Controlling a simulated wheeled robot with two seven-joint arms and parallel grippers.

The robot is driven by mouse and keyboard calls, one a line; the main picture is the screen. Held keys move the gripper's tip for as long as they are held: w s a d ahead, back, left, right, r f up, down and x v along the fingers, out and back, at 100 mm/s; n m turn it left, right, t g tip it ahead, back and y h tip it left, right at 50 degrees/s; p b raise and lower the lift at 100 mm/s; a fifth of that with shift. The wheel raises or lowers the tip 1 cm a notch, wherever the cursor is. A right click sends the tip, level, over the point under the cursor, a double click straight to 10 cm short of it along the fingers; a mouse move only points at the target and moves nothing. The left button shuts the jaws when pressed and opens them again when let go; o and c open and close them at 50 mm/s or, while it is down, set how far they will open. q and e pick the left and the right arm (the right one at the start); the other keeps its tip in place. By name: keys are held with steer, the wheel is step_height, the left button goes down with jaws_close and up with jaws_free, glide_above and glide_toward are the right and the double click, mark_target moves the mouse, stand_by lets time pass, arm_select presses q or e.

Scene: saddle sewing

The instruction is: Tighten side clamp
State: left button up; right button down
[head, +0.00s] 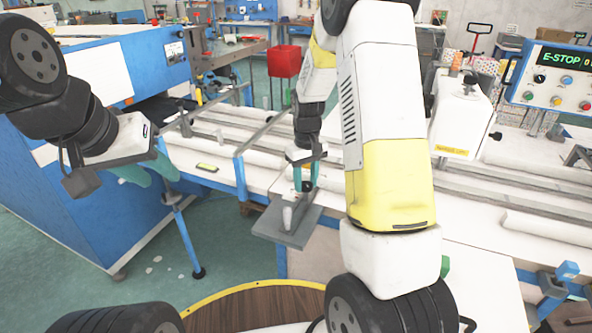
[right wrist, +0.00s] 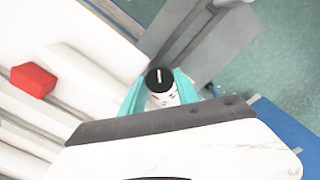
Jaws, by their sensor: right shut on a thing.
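My right gripper (head: 306,186) is at the front edge of the white worktable, above a grey plate (head: 296,237). In the right wrist view, the teal fingers of the right gripper (right wrist: 160,92) are shut on a small white cylinder with a black round top (right wrist: 159,78), seen from above. It seems to be the side clamp's handle; the fingers hide its lower part. The grey plate also shows in the right wrist view (right wrist: 205,40). My left gripper (head: 160,180) hangs at the left, its teal fingers apart and empty, away from the clamp.
A blue machine (head: 90,200) fills the left side. Long rails (head: 205,130) run across the white table. A control box reading E-STOP (head: 555,85) stands at the right. A red block (right wrist: 33,80) lies on the table in the right wrist view. Green floor is free at the lower left.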

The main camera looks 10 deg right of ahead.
mark_target(306, 183)
steer(key=m, duration=0.4)
steer(key=shift+m, duration=1.9)
steer(key=c, duration=0.9)
jaws_free()
steer(key=shift+r, duration=0.1)
step_height(306, 183, up, 8)
steer(key=shift+f, duration=0.25)
steer(key=shift+r, duration=0.1)
